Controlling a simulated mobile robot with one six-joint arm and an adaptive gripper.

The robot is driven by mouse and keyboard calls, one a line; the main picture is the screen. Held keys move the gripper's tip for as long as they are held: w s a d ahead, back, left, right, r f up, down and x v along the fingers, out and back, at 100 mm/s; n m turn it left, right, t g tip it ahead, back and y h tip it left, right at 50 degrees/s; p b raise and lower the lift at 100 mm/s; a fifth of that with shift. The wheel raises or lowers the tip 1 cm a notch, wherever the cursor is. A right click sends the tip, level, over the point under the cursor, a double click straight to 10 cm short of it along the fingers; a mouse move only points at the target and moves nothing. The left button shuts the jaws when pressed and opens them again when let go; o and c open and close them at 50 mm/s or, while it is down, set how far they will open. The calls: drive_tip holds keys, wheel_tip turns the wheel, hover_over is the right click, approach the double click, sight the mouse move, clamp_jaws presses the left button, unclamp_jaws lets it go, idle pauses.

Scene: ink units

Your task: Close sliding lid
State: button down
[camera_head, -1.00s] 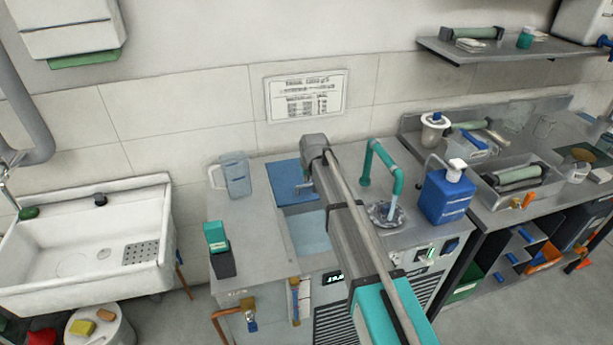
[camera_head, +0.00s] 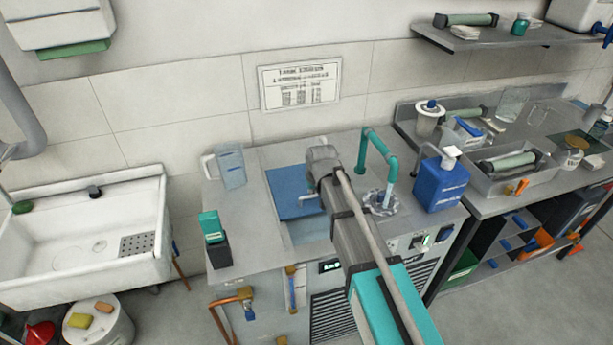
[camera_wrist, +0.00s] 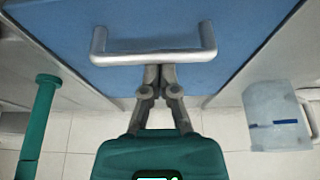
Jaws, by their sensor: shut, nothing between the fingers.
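The blue sliding lid (camera_head: 289,186) lies on the steel counter unit and covers the rear part of its basin. The front part of the basin (camera_head: 305,230) is open, and my arm hides some of it. The lid's silver bar handle (camera_wrist: 153,57) crosses the wrist view; only a bit of it shows in the head view. My gripper (camera_wrist: 160,72) is shut and empty. Its fingertips meet the handle bar near its middle in the wrist view, and the bar partly covers them. I cannot tell whether they touch. In the head view my wrist hides the fingers.
A clear jug (camera_head: 230,166) stands left of the lid. A teal tap (camera_head: 384,160) rises close to my arm on the right, with a blue bottle (camera_head: 440,182) beyond it. A teal and black device (camera_head: 214,240) stands at the counter's left front.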

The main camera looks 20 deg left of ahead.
drive_tip(key=s+d, duration=0.6)
drive_tip(key=s, duration=0.3)
drive_tip(key=shift+d, duration=0.2)
drive_tip(key=shift+w, duration=0.15)
drive_tip(key=w+a+r+p, duration=0.1)
drive_tip(key=w+a, duration=0.2)
drive_tip(key=w, duration=0.1)
drive_tip(key=s+p+v, duration=0.1)
drive_tip(key=p+v, duration=0.8)
drive_tip(key=v, duration=0.1)
drive_tip(key=shift+d, duration=0.3)
drive_tip(key=shift+f, duration=0.1)
idle(0.4)
